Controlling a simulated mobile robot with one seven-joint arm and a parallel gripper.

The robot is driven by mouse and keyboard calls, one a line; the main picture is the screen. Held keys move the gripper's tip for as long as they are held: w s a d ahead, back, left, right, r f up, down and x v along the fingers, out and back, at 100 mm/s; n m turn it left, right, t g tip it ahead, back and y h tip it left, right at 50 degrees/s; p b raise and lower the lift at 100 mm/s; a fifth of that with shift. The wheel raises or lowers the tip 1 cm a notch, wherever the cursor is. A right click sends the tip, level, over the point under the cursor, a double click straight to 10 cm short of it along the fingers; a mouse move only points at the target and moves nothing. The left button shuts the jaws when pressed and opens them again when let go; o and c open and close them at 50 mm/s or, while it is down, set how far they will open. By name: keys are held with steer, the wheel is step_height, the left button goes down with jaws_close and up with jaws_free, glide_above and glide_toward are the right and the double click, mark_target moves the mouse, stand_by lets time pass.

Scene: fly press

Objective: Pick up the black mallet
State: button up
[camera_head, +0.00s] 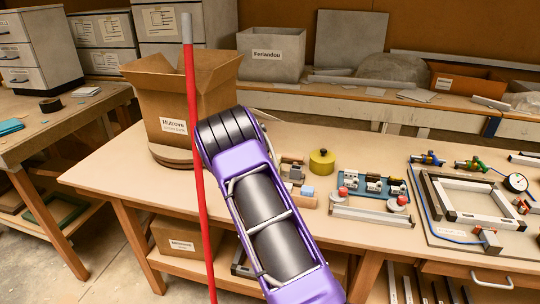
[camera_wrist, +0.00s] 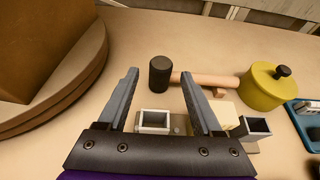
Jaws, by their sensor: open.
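The black mallet (camera_wrist: 160,75) lies on the workbench in the wrist view, with a dark cylindrical head and a pale wooden handle running right. My gripper (camera_wrist: 159,76) is open, its two grey fingers pointing toward the mallet. The head appears in the gap between the fingertips, and the right finger overlaps the start of the handle. I cannot tell how far above the bench the fingertips are. In the head view my purple arm covers the gripper and most of the mallet area.
A yellow round container (camera_wrist: 265,88) with a black knob stands by the handle's end. Hollow grey blocks (camera_wrist: 154,121) sit near the fingers. A cardboard box (camera_head: 180,100) on a round board stands left. A blue tray (camera_head: 375,186) and a metal frame (camera_head: 470,200) lie right.

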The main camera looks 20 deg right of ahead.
steer(key=x, duration=0.5)
steer(key=shift+s+d+f, duration=0.15)
steer(key=shift+s+f, duration=0.05)
steer(key=shift+f, duration=0.2)
steer(key=shift+w+d+f, duration=0.25)
steer(key=shift+w+d, duration=0.1)
steer(key=shift+w, duration=0.2)
steer(key=shift+r, duration=0.1)
jaws_close()
